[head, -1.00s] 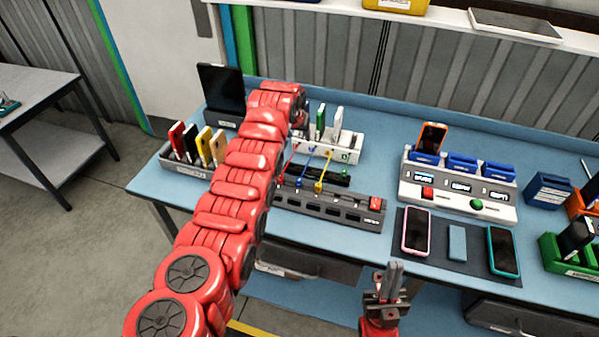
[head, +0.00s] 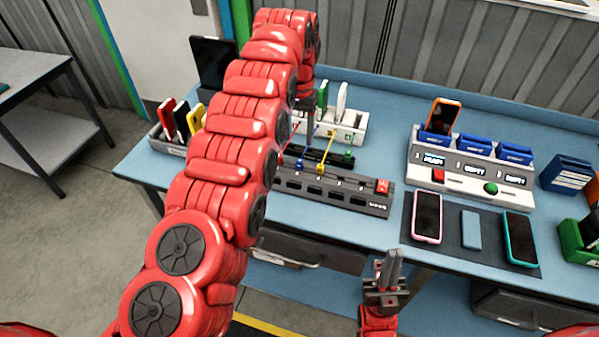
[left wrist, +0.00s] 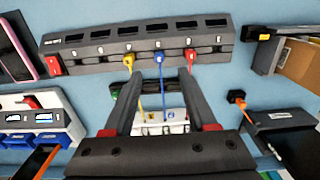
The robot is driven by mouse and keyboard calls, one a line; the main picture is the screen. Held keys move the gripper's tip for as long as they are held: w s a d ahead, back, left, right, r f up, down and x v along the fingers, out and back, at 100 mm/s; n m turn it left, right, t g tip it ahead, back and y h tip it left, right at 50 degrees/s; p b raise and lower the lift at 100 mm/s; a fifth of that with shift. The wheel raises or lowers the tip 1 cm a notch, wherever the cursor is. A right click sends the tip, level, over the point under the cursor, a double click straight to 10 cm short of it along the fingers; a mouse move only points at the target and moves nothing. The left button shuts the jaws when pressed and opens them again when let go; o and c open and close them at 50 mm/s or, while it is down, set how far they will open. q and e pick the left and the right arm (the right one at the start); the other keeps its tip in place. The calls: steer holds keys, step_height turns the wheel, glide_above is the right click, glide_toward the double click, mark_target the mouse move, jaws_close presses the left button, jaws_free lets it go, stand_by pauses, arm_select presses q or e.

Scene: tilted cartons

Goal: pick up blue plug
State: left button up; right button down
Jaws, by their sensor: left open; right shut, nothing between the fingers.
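The blue plug (left wrist: 159,57) sits at the grey power strip (left wrist: 135,48) in the left wrist view, its blue cable running down the picture. It shows small in the head view (head: 299,164), beside my arm. My left gripper (left wrist: 158,76) is open and empty; its fingers point at the strip, on either side of the blue plug and apart from it. A yellow plug (left wrist: 128,60) is near the left fingertip, a red plug (left wrist: 190,54) near the right one. In the head view my arm hides most of this gripper. My right gripper (head: 384,270) is shut and empty, before the bench.
A white block (head: 348,122) with upright cards stands behind the strip. A black bar with a green plug (head: 347,156) lies between them. A phone dock (head: 470,165) and a dark mat (head: 453,244) with phones are to the right. A card tray (head: 168,143) is at left.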

mark_target(299, 161)
arm_select(q)
steer(key=shift+s+d+f, duration=0.1)
steer(key=shift+s+f, duration=0.05)
steer(key=shift+f, duration=1.05)
steer(key=shift+f+p, duration=0.3)
steer(key=shift+f, duration=0.3)
steer(key=shift+f+p, duration=0.6)
steer(key=shift+p, duration=0.05)
steer(key=f, duration=0.1)
steer(key=f+p, duration=0.1)
steer(key=f, duration=0.1)
steer(key=shift+w+f+p, duration=0.15)
steer(key=shift+w+p, duration=0.15)
steer(key=shift+f, duration=0.4)
jaws_close()
